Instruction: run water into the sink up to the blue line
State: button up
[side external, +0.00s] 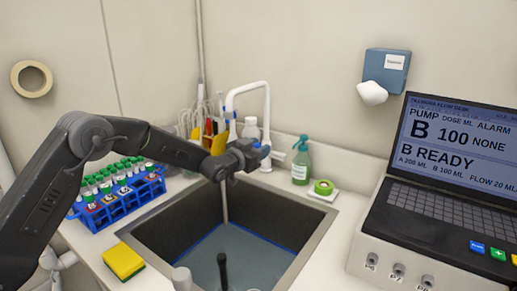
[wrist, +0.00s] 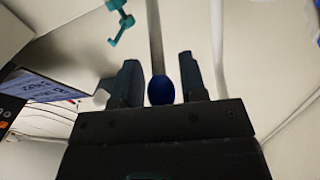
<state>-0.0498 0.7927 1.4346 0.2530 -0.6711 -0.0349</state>
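The sink (side external: 165,240) is a dark basin holding grey-blue water (side external: 222,255). A blue line (side external: 262,237) runs along its inner wall, close to the water's edge; I cannot tell whether they meet. A thin stream (side external: 225,203) falls into the basin below the white tap (side external: 233,100). My gripper (side external: 262,155) is at the tap, over the back of the sink. In the wrist view, a blue knob (wrist: 161,90) sits between the fingers of my gripper (wrist: 158,82), with narrow gaps on both sides. The gripper is open around it.
A blue rack (side external: 120,205) of green-capped tubes and a yellow sponge (side external: 124,262) are left of the sink. A black upright rod (side external: 222,270) shows at the sink's front.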

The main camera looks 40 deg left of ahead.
jog(key=shift+c, duration=0.4)
grip_shut()
jog(key=shift+f, duration=0.1)
notch_tip(320, 180, down, 6)
jog(key=s+t, duration=0.2)
jog(key=t, duration=0.1)
jog(key=shift+s+t+h, duration=0.2)
jog(key=shift+t+h, duration=0.2)
jog(key=shift+o, duration=0.4)
grip_release()
jog(key=shift+r, duration=0.2)
jog(key=shift+s, duration=0.1)
